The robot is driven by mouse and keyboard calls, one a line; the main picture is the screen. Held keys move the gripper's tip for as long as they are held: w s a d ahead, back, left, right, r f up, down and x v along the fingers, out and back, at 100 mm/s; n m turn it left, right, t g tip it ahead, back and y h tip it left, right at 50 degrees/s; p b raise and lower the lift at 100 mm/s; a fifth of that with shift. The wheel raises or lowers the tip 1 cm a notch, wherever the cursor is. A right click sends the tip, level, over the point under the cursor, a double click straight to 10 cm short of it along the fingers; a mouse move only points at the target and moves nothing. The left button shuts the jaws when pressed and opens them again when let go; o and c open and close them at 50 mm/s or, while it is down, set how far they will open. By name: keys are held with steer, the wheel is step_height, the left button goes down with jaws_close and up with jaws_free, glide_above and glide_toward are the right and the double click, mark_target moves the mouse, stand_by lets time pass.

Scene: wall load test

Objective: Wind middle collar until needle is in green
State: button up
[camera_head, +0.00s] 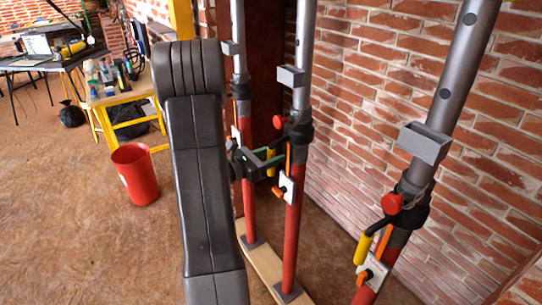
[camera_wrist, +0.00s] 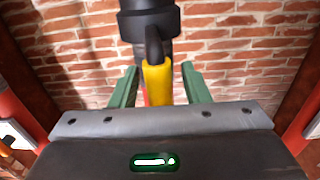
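The middle prop is a red lower tube (camera_head: 292,235) with a grey upper tube. Its black collar (camera_head: 298,128) has a red knob (camera_head: 278,122) on its left. The collar's yellow handle (camera_head: 271,161) hangs below; in the wrist view this handle (camera_wrist: 157,88) hangs under the dark collar (camera_wrist: 148,24). My gripper (camera_wrist: 160,78) is open, its green fingers standing either side of the handle with visible gaps. In the head view my gripper (camera_head: 266,160) is beside the middle prop. A white gauge plate (camera_head: 288,188) with orange parts sits below the collar; its needle and green zone are too small to read.
A similar prop (camera_head: 393,205) stands right, another (camera_head: 243,110) left behind my arm. The props stand along a brick wall (camera_head: 345,100). A wooden plank (camera_head: 262,270) lies under the left and middle props. A red bucket (camera_head: 136,175) and a cluttered yellow bench (camera_head: 125,95) are left.

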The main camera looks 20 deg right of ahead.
steer(key=shift+s+a, duration=0.1)
steer(key=shift+a, duration=0.55)
steer(key=b+v, duration=0.1)
steer(key=v, duration=1.1)
steer(key=shift+s+a, duration=0.2)
steer(key=shift+a, duration=0.05)
steer(key=p+x, duration=0.1)
steer(key=x, duration=1.2)
steer(key=shift+w+d, duration=0.2)
steer(key=shift+d, duration=0.15)
steer(key=shift+s, duration=0.1)
